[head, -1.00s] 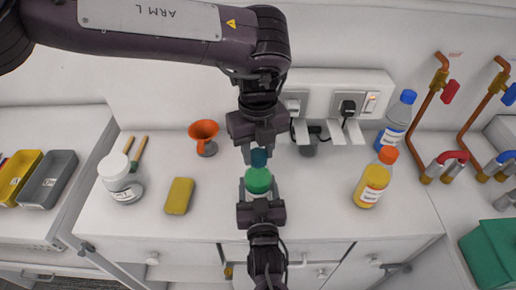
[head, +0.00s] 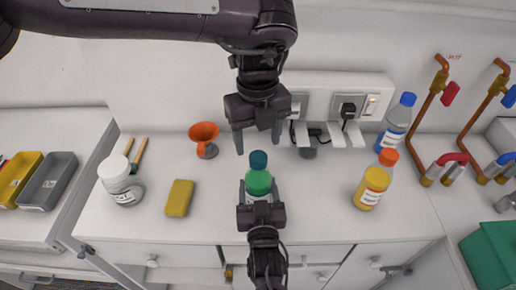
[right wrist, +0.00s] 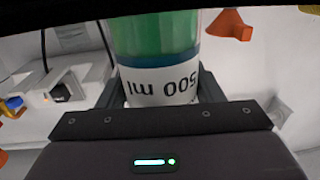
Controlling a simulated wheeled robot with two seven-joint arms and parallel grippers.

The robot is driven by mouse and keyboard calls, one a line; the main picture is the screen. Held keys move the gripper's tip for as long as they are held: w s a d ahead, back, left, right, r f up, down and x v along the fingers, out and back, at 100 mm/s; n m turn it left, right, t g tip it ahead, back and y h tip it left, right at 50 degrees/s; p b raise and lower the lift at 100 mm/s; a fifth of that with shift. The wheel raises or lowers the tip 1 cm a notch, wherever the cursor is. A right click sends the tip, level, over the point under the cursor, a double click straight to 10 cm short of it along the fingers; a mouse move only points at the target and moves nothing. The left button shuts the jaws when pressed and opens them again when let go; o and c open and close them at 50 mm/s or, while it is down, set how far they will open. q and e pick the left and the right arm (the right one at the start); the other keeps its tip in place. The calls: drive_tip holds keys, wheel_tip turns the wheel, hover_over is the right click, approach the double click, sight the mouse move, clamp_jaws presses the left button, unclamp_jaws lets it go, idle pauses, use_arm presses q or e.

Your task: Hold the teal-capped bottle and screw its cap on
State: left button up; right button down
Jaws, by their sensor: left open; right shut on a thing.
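The teal-capped bottle (head: 259,181) has a green body and stands at the front middle of the white counter. Its teal cap (head: 258,159) sits on top of the neck; whether it is tight I cannot tell. My right gripper (head: 259,193) comes from the front edge and is shut on the bottle's body. In the right wrist view the bottle (right wrist: 160,60) stands between the fingers, with a "500 ml" label. My left gripper (head: 258,145) is above the cap, pointing down, open and empty, with its fingers apart from the cap.
A yellow sponge (head: 180,198), a white jar (head: 120,178) and an orange funnel (head: 204,138) are to the left. An orange-capped bottle (head: 374,180) and a blue-capped bottle (head: 397,122) are to the right. A socket strip (head: 335,100) is behind. Counter beside the bottle is clear.

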use_arm(q)
wheel_tip(320, 180, up, 8)
drive_tip(key=shift+f, duration=0.15)
use_arm(e)
drive_tip(key=shift+c, duration=1.5)
unclamp_jaws()
use_arm(q)
drive_tip(key=shift+f, duration=0.1)
use_arm(e)
drive_tip(key=shift+s+f, duration=0.1)
drive_tip(key=shift+s, duration=0.25)
drive_tip(key=s, duration=0.2)
drive_tip(key=s+b, duration=0.1)
drive_tip(key=s, duration=0.1)
drive_tip(key=s+b, duration=0.1)
drive_tip(key=s, duration=0.1)
drive_tip(key=shift+s+d, duration=0.25)
drive_tip(key=shift+d, duration=0.05)
use_arm(q)
wheel_tip(320, 180, down, 2)
drive_tip(key=shift+f, duration=0.1)
use_arm(e)
drive_tip(key=shift+s, duration=0.3)
